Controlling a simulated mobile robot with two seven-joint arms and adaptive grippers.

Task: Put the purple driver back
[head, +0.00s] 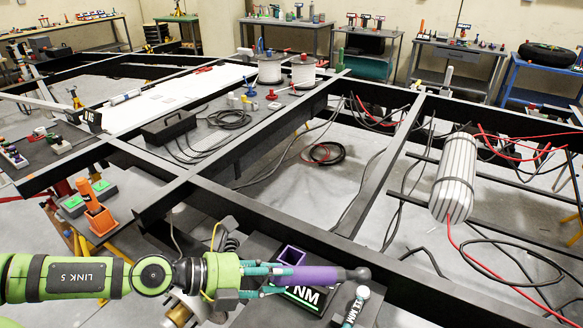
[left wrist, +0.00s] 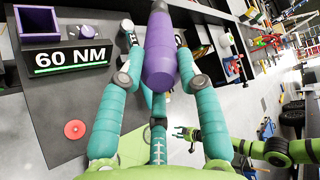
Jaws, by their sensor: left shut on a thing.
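The purple driver (head: 318,274) is held in my left gripper (head: 268,281), lying nearly level in the head view with its dark tip to the right. In the left wrist view the driver (left wrist: 160,55) sits between the teal fingers. A purple open-topped square holder (head: 291,255) stands just behind the driver, beside a "60 NM" label (left wrist: 70,57). The holder (left wrist: 38,22) is at the upper left of the left wrist view, apart from the driver. My right gripper (left wrist: 186,134) shows small in the left wrist view, fingers apart and empty.
A white-topped tool (head: 357,305) with an MM label stands right of the driver. A red disc (left wrist: 75,129) lies on the dark panel. Black chassis beams (head: 330,250) run behind. An orange tool (head: 97,212) stands at the left.

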